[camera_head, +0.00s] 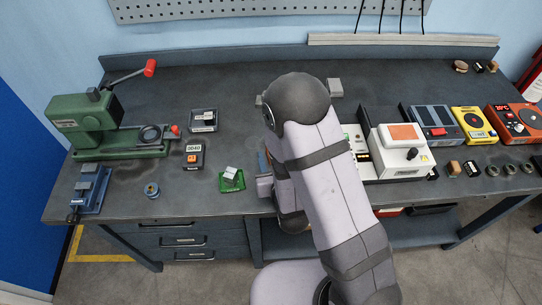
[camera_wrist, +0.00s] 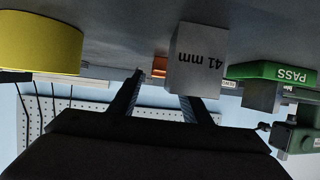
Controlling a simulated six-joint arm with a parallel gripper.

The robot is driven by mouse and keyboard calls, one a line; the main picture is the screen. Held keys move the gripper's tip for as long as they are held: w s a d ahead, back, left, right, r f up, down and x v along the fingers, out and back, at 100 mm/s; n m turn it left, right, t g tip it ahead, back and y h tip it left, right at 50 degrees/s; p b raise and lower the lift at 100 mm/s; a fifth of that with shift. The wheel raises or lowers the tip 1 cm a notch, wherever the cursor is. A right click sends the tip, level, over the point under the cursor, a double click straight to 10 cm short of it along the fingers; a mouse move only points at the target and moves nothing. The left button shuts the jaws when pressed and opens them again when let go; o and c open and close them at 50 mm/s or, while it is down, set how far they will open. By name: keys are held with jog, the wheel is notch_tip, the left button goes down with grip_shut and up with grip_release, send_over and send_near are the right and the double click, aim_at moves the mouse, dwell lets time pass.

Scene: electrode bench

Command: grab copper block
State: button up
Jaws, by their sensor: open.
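In the wrist view my gripper (camera_wrist: 163,85) is open, its two dark fingers apart. A small orange-brown patch (camera_wrist: 160,66) shows beyond and between the fingertips; it may be the copper block, but most of it is hidden. A grey block marked "41 mm" (camera_wrist: 197,62) stands close beside it and overlaps the right finger in the picture. In the head view my arm hides the gripper and the bench around it.
A green press (camera_head: 85,125) stands at the left. A green tray (camera_head: 231,186) holds a pale block. White, yellow (camera_head: 470,122) and red devices crowd the right. In the wrist view a yellow cylinder (camera_wrist: 40,45) and a green "PASS" piece (camera_wrist: 275,72) flank the gripper.

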jog(key=shift+w, duration=0.1)
jog(key=b+x, duration=0.1)
jog(key=b, duration=0.2)
jog(key=shift+w+f+b, duration=0.1)
jog(key=shift+w+b, duration=0.2)
jog(key=shift+r+p+x, duration=0.25)
jog(key=shift+p+x, duration=0.65)
jog(key=shift+x, duration=0.3)
jog(key=shift+w+f, duration=0.3)
jog(key=shift+w, duration=0.25)
grip_shut()
